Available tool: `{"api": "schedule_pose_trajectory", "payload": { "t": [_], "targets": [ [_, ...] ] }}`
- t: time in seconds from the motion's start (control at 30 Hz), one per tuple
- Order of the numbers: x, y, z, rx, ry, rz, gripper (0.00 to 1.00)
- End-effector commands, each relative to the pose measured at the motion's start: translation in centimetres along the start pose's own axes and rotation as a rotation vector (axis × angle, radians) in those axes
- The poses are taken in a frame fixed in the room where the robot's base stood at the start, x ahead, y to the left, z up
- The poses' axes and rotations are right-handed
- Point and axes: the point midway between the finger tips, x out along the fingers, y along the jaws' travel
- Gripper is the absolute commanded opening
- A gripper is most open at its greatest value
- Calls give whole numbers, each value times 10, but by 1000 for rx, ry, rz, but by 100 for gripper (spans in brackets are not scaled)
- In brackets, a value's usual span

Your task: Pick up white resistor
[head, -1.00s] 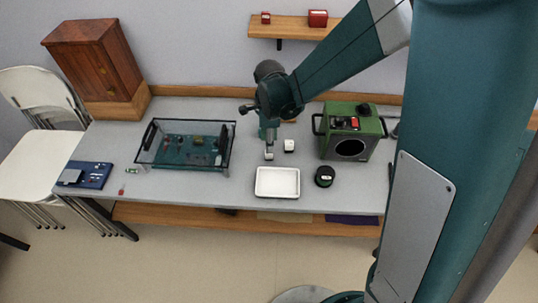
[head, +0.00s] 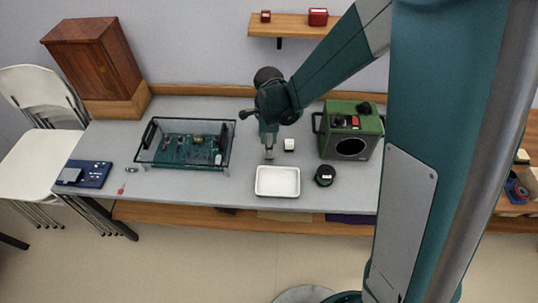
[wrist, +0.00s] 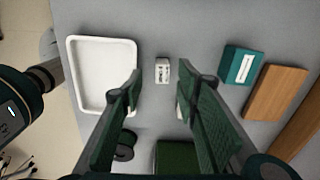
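A small white block (wrist: 162,70) with dark marks, which looks like the white resistor, lies on the grey table in the wrist view, just beyond and between my fingertips. In the head view my gripper hides it or blends with it. My gripper (wrist: 159,92) is open and empty, its two green fingers apart, and it points down at the table. In the head view my gripper (head: 268,152) is just behind the white tray (head: 277,194). A second small white piece (head: 289,145) stands to its right; in the wrist view it is partly behind the right finger.
The tray's rim (wrist: 72,75) is close to the left finger. A dark spool (head: 324,175) and a green device (head: 350,140) stand to the right. A teal box (wrist: 238,67) and a wooden block (wrist: 275,92) lie beyond the right finger. A glass-sided case (head: 185,146) is at left.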

Motion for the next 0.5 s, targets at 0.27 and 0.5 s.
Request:
{"api": "schedule_pose_trajectory", "payload": {
  "t": [0.27, 0.5],
  "targets": [
    [2, 0, 0, 0, 0, 0, 32],
    [21, -3, -1, 0, 0, 0, 32]
  ]
}}
